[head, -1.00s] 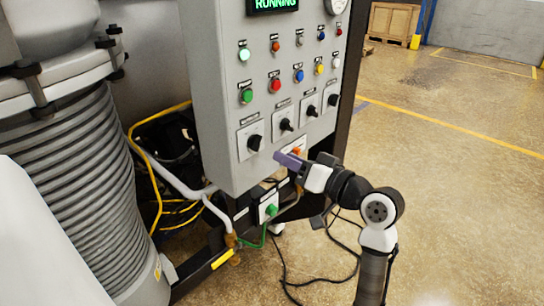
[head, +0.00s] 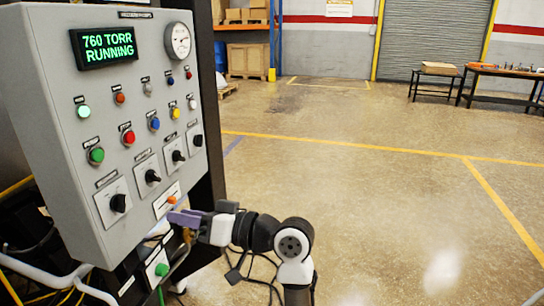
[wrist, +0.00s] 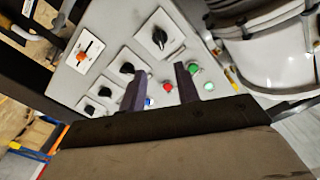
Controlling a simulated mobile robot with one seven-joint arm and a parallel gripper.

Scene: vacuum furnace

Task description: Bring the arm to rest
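My arm (head: 262,235) reaches in from the lower right of the head view toward the grey control panel. My gripper (head: 180,218) has purple fingers and hangs at the panel's lower right corner, just below an orange switch (head: 171,199). Whether it touches the panel cannot be told. In the wrist view my gripper (wrist: 160,70) shows two fingers spread apart with nothing between them. The panel's knobs, buttons and orange switch (wrist: 88,50) lie beyond the fingers.
The control panel (head: 75,180) shows a green "760 TORR RUNNING" display (head: 104,46) and a round gauge (head: 178,40). A green switch box (head: 157,268), pipes and cables sit below it. Open floor (head: 380,200) lies to the right. A workbench (head: 500,80) stands far back.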

